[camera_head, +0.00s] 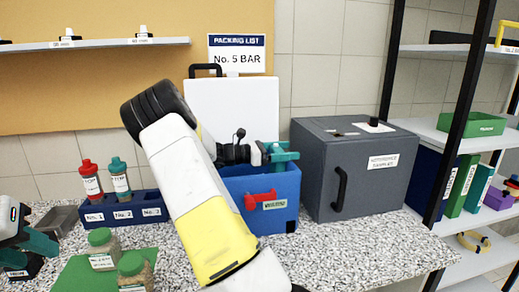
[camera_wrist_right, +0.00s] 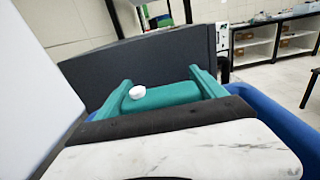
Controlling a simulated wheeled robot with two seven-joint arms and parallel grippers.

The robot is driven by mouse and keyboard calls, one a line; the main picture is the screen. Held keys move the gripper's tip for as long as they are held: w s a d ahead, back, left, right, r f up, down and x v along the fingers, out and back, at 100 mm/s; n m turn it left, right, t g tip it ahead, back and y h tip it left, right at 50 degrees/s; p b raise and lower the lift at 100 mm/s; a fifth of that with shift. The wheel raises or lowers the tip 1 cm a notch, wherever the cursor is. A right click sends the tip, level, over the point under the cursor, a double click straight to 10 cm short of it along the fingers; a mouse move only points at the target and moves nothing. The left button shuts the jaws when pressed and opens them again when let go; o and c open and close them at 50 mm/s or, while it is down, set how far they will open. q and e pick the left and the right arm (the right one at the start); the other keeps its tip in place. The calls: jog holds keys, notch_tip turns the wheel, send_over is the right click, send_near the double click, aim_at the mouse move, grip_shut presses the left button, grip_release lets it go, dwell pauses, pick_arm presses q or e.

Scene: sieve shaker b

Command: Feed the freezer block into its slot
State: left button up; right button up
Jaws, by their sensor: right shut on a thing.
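The freezer block (camera_wrist_right: 165,97) is teal with a round white cap and shows in the right wrist view. My right gripper (camera_wrist_right: 163,88) is shut on it, with one teal finger at each end. In the head view my right gripper (camera_head: 281,153) is over the open top of a blue cool box (camera_head: 286,217). The blue rim also shows in the wrist view (camera_wrist_right: 275,118). The slot is hidden, and I cannot tell whether the block touches the box. My left gripper (camera_head: 27,252) is at the far left, low over the counter; its jaw gap is unclear.
A white upright panel (camera_head: 232,100) stands behind the box. A dark grey chest (camera_head: 330,150) stands close on the right. A blue rack (camera_head: 148,204) with red and teal-capped bottles is left. Green-lidded jars (camera_head: 103,250) stand on a green mat in front.

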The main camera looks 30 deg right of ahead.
jog(key=shift+f, duration=0.45)
jog(key=o, duration=2)
jog(key=shift+o, duration=0.2)
jog(key=shift+f, duration=0.1)
jog(key=r, duration=0.3)
jog(key=shift+s+a+r, duration=0.35)
jog(key=shift+a+r, duration=0.05)
jog(key=s+a+r, duration=0.1)
jog(key=s+a, duration=0.9)
jog(key=s, duration=0.1)
jog(key=shift+r, duration=0.2)
jog(key=shift+s, duration=0.1)
